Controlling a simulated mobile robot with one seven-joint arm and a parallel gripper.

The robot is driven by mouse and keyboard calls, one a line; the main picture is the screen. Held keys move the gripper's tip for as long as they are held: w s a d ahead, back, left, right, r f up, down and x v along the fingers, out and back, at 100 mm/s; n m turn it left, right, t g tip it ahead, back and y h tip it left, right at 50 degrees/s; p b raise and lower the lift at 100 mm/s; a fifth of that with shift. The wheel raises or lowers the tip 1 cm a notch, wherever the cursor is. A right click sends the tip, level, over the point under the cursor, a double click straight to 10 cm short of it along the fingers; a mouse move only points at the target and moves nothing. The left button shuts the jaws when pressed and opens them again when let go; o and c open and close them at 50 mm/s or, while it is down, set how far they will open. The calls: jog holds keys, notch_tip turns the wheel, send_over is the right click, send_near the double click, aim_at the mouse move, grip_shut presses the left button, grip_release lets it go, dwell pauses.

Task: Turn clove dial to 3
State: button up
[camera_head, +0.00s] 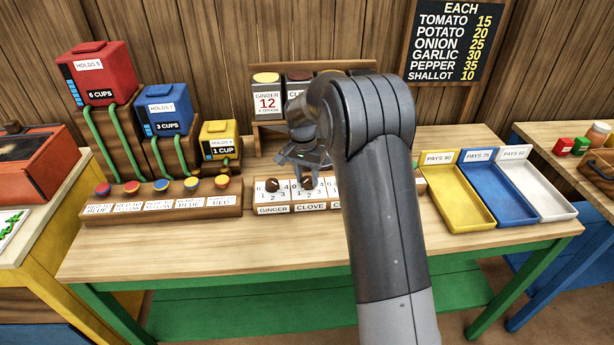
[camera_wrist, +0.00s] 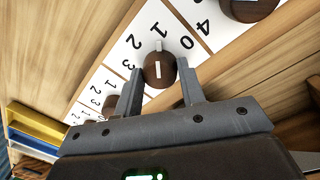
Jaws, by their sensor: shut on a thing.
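The clove dial is a round brown wooden knob (camera_wrist: 152,72) with a white pointer mark, on a white plate numbered 0 to 4. In the wrist view its pointer is toward the 1. My gripper (camera_wrist: 160,84) is shut on this knob, one finger on each side. In the head view my gripper (camera_head: 302,166) is over the dial panel, at the plate labelled CLOVE (camera_head: 311,206). My gripper and arm hide part of that knob and the dials to its right.
The ginger dial (camera_head: 272,187) sits close on the left. A row of coloured buttons (camera_head: 161,187) is further left, below red, blue and yellow cup boxes. Yellow (camera_head: 449,221), blue and white trays stand at the right. The table front (camera_head: 240,250) is clear.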

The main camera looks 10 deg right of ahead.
jog(key=n, duration=0.4)
jog(key=shift+n, duration=0.3)
jog(key=n, duration=0.4)
jog(key=shift+s+n+t, duration=0.1)
jog(key=shift+n+t, duration=0.2)
jog(key=shift+t, duration=0.1)
jog(key=n, duration=0.4)
jog(key=shift+d, duration=0.1)
jog(key=shift+n+t, duration=0.3)
jog(key=shift+n, duration=1.8)
jog(key=o, duration=1)
